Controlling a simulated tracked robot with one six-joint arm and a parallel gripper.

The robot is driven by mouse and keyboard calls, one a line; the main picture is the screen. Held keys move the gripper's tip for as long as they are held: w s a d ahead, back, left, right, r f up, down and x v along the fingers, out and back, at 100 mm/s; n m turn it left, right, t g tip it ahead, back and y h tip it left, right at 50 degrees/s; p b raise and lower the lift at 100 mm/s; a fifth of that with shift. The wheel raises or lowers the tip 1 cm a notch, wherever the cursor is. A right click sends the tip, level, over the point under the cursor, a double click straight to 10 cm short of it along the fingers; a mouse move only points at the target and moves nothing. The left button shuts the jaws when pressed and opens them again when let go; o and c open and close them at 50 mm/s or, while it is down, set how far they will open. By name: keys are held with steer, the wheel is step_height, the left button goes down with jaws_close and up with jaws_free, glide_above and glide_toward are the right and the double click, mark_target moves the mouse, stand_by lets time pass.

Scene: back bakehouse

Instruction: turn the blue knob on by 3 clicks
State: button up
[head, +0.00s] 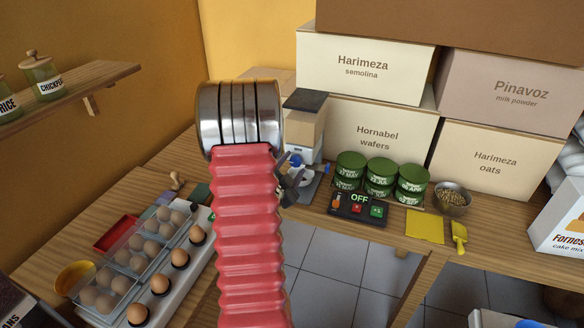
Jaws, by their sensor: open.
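A small grain mill or dispenser (300,128) with a dark top and pale body stands on the counter behind my arm. A round blue part (295,160) shows on its front, close to my gripper; it looks like the blue knob, but its setting is too small to read. A smaller blue piece (327,168) shows at the machine's right side. My gripper (290,188) is dark and mostly hidden behind my red-sleeved arm. It is open, just below the blue part; I cannot tell whether they touch.
A black control box (360,206) reading OFF, with red and green buttons, sits right of the machine. Green tins (381,172) and a bowl (452,198) stand beyond. Egg trays (135,262) lie at left. Cartons (378,135) stand behind. A yellow mat (424,228) lies at the counter's front.

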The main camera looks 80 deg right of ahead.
steer(key=w+a+r, duration=0.1)
steer(key=a, duration=1.1)
steer(key=shift+r, duration=0.15)
steer(key=shift+w+d, duration=0.1)
steer(key=shift+w, duration=0.05)
stand_by(0.4)
